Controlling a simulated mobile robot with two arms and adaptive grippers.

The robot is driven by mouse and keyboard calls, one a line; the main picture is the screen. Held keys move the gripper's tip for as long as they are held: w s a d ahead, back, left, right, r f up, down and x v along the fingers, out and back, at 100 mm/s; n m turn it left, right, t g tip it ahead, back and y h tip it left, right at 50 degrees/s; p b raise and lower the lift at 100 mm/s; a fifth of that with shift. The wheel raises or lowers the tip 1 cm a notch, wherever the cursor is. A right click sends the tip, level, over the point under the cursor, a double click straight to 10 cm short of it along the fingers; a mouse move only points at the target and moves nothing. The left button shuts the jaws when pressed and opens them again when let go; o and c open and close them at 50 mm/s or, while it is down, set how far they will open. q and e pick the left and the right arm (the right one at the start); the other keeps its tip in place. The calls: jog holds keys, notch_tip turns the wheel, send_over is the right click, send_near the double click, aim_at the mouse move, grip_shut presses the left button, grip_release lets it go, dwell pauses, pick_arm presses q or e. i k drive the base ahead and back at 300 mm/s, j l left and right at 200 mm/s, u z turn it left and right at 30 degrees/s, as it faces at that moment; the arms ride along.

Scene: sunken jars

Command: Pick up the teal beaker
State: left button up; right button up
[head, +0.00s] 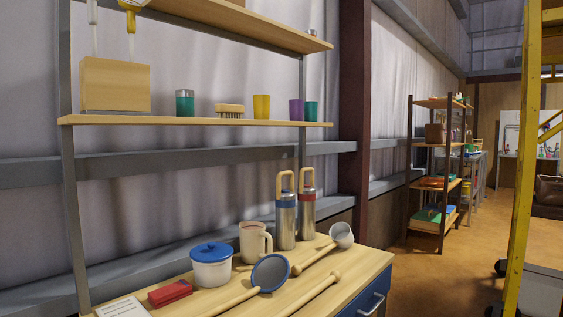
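A teal-green beaker (312,111) stands upright on the wooden shelf near its right end, close beside a purple beaker (296,109) that partly overlaps it in the picture. A yellow beaker (261,106) stands further left on the same shelf. A teal jar with a grey upper part (185,104) stands further left again. Neither of my grippers is in the head view.
The shelf (150,121) also holds a brush (230,110) and a wooden box (115,84). On the cabinet top (345,292) below stand two flasks, a mug (252,243), a blue-lidded pot (211,268) and ladles. A yellow ladder (522,160) stands at right.

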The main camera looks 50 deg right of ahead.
aim_at(311, 107)
jog(key=z, duration=1.7)
jog(key=k, duration=0.15)
